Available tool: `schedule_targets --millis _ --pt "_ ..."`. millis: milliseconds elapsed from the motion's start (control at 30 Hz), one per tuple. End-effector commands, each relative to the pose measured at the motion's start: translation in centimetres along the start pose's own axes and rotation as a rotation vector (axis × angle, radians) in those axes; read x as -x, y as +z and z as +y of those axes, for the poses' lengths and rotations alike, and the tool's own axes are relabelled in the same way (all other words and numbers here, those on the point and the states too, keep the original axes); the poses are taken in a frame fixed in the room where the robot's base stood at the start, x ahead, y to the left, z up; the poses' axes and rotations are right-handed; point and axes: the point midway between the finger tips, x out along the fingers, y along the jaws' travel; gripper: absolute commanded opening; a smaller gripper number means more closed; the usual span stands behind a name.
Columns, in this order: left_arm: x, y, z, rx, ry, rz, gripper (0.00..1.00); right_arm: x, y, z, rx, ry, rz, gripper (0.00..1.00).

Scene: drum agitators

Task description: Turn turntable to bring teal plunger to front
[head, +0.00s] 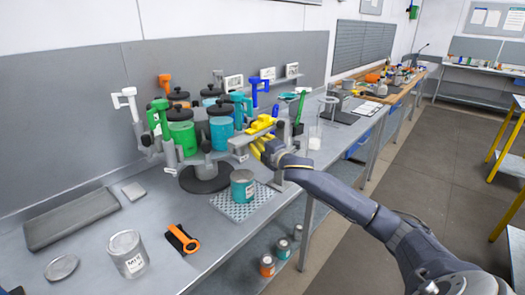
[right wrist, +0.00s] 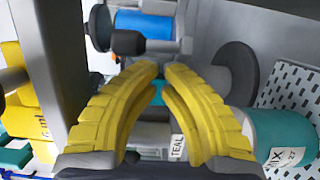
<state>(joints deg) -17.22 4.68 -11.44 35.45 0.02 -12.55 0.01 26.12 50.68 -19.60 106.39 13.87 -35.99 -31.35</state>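The turntable (head: 207,178) stands on the bench with a dark round base and several lidded jars around it. Upright handles in white, orange, green, blue and teal rise around the jars. The teal handle (head: 240,99) shows right of the jars, behind the front blue jar (head: 221,132). My right gripper (head: 258,136), with yellow fingers, is at the turntable's right side. In the right wrist view its fingertips (right wrist: 160,70) are close together, with a teal piece (right wrist: 157,94) behind the gap. A TEAL label (right wrist: 177,146) shows between the fingers; contact is unclear.
A teal can (head: 243,187) stands on a perforated mat (head: 236,209) in front of the turntable.

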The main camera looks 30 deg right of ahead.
Motion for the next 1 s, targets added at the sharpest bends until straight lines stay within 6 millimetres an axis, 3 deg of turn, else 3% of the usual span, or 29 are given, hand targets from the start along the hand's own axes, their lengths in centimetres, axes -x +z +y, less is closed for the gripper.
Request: schedule_targets --millis 600,1000 --pt "0.0 -0.2 0.1 0.000 0.001 0.001 0.00 8.4 0.0 -0.1 0.002 -0.002 0.001 0.00" --pt "0.0 -0.2 0.1 0.000 0.001 0.002 0.00 10.9 0.0 0.0 0.001 0.000 0.000 0.00"
